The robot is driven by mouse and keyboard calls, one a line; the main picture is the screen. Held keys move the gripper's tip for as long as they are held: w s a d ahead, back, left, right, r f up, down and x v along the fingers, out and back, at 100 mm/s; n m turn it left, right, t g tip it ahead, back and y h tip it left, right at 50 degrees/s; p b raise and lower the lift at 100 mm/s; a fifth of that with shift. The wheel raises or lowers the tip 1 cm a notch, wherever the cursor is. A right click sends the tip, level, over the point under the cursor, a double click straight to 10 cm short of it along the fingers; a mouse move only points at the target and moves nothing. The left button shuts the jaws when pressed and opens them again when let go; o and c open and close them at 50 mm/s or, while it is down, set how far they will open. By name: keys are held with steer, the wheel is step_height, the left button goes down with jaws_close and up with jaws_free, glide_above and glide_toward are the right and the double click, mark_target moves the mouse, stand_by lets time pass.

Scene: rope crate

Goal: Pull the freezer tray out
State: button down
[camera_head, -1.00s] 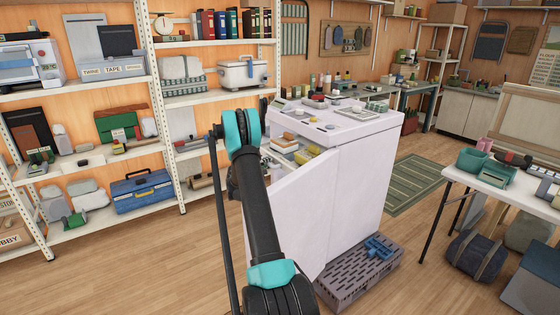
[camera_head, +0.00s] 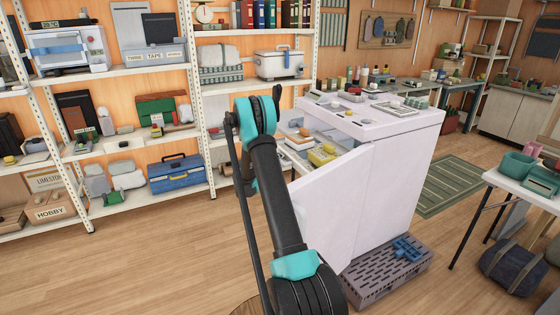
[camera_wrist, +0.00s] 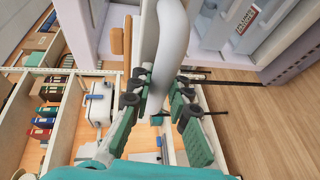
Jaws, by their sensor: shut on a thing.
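The white freezer (camera_head: 400,185) stands in the middle of the head view with its door (camera_head: 330,215) swung open towards me. The freezer tray (camera_head: 332,144) shows partly at the opening, with yellow and white packs in it. My arm hides its left end and my gripper in the head view. In the wrist view my gripper (camera_wrist: 160,103) has its dark green fingers closed on a pale, rounded bar (camera_wrist: 173,42), which looks like the tray's front handle. The freezer's inside with a red-and-white label shows at the upper right there.
Loaded shelves (camera_head: 205,135) line the left wall. A white table (camera_head: 520,190) stands at the right. The wooden floor at the lower left is clear.

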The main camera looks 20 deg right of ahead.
steer(key=c, duration=1.4)
jaws_free()
steer(key=v, duration=1.2)
